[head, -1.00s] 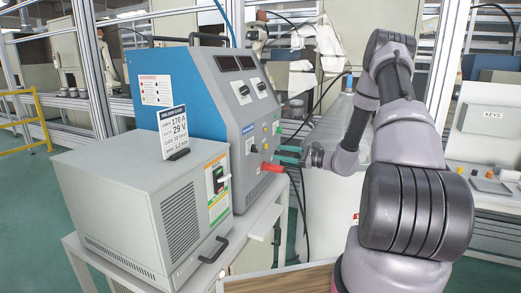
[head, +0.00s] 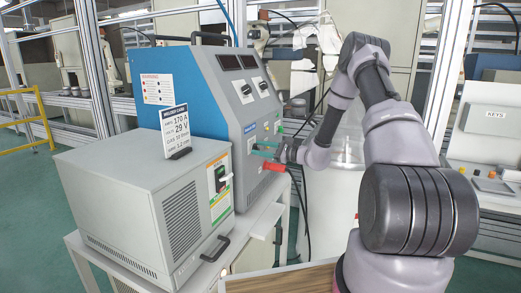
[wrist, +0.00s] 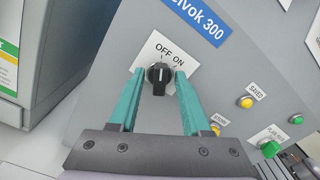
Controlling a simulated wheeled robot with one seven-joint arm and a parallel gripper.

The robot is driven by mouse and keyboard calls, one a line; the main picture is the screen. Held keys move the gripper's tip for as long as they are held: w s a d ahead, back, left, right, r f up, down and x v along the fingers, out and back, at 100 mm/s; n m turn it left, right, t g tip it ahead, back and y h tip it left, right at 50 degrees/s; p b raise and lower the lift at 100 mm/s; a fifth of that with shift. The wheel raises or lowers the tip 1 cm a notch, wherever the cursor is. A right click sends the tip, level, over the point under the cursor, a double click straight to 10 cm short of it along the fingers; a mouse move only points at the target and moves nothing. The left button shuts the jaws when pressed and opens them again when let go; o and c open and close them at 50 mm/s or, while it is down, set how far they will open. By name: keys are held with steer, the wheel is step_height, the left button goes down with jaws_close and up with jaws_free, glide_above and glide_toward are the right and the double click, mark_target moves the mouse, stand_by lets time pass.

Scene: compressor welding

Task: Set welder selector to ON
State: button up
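The welder (head: 232,105) is a blue and grey cabinet with a sloped front panel. In the wrist view its black selector knob (wrist: 159,77) sits on a white plate (wrist: 150,50) marked OFF on the left and ON on the right. The knob's white mark points roughly upward, between the two words; its exact setting is hard to tell. My gripper (wrist: 158,85) is open, with one teal finger on each side of the knob and visible gaps to it. In the head view my gripper (head: 264,149) is close to the panel and hides the selector.
Yellow buttons (wrist: 246,101) and a green button (wrist: 270,149) lie right of the selector. A red connector (head: 273,167) with a black cable sticks out below my gripper. A grey box (head: 150,200) with its own switch (head: 220,179) stands in front of the welder.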

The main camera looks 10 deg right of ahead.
jaws_close()
steer(key=shift+m, duration=0.3)
steer(key=m, duration=1.1)
steer(key=shift+w+d, duration=0.1)
steer(key=shift+d, duration=0.05)
stand_by(0.5)
steer(key=shift+o, duration=0.9)
jaws_free()
